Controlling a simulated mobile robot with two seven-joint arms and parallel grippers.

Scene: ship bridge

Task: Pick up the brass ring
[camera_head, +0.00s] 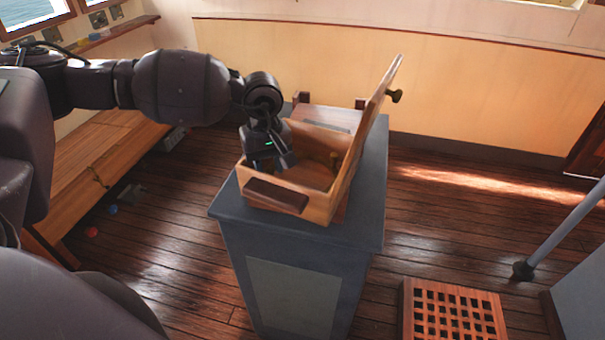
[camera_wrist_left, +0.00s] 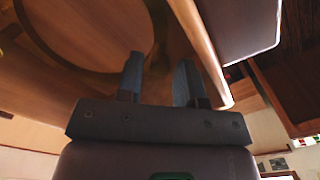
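An open wooden box (camera_head: 318,212) stands on a grey pedestal. My left gripper (camera_head: 276,162) is down inside the box at its left side, pointing downward. In the left wrist view its two fingers (camera_wrist_left: 159,78) are apart, with a gap between them and nothing clearly held. No clear ring shape shows in either view. My right gripper is not in view.
The box's raised panel (camera_head: 366,125) stands tilted on its right side, with a dark knob. The grey pedestal (camera_head: 362,215) has a little bare top around the box. A wooden bench (camera_head: 100,165) is at left, a wooden grating (camera_head: 455,310) on the floor at right.

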